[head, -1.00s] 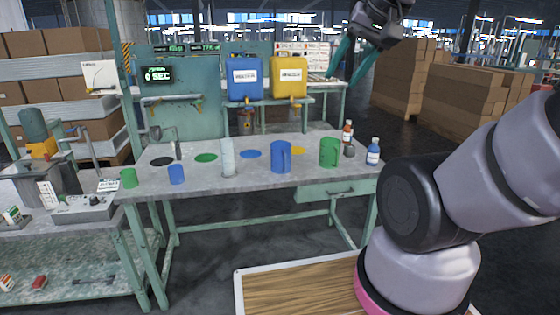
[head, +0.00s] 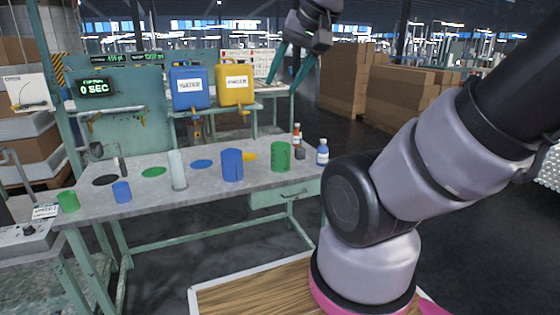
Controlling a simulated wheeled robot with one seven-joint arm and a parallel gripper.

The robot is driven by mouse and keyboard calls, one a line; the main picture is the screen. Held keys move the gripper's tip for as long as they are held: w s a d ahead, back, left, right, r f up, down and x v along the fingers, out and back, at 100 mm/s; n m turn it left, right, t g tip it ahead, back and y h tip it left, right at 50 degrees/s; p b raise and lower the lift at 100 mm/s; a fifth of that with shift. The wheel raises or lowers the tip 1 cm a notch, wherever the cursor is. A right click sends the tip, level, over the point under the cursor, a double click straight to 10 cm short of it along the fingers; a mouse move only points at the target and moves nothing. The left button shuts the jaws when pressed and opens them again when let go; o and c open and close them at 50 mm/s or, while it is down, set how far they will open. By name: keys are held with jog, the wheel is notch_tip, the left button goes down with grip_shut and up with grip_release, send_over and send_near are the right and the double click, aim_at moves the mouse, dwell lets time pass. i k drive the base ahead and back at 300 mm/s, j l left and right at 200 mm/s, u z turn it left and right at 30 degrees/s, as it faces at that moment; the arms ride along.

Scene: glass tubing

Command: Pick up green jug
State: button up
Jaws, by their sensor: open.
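The green jug (head: 281,157) stands upright on the grey table (head: 150,206), towards its right end, between the blue jug (head: 232,165) and the small bottles. My gripper (head: 286,84) hangs in the air above and behind the green jug in the picture, its two teal fingers pointing down and spread apart. Nothing is between the fingers. The gripper is clear of the jug and does not touch it.

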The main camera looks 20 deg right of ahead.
aim_at(280, 152)
jog(key=i+l+z, duration=0.7)
jog(key=i, duration=0.25)
jog(key=i+l+z, duration=0.2)
jog(key=i+z, duration=0.15)
jog(key=i, duration=0.15)
